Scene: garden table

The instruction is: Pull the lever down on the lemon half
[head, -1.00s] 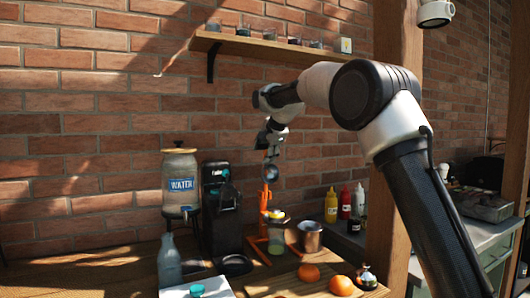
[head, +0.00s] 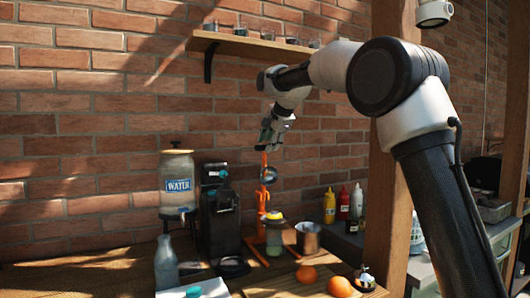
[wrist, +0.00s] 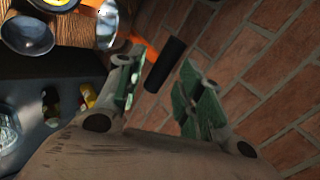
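An orange citrus press (head: 261,205) stands on the table. Its lever rises up to my gripper (head: 268,138). In the wrist view, the lever's black handle (wrist: 165,64) lies between the two spread fingers of my gripper (wrist: 158,80), with clear space on at least its right side. My gripper is open; contact with the handle cannot be told. A metal press cup (head: 268,175) hangs above the yellow lemon half (head: 275,215), which appears to rest over a glass (head: 274,238). The lemon's cut face is too small to tell.
A metal cup (head: 307,239) stands close right of the press, a black machine (head: 219,215) left of it. A water jar (head: 177,180) and glass bottle (head: 166,263) are further left. Oranges (head: 306,274) lie in front. The brick wall (head: 110,150) is close behind.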

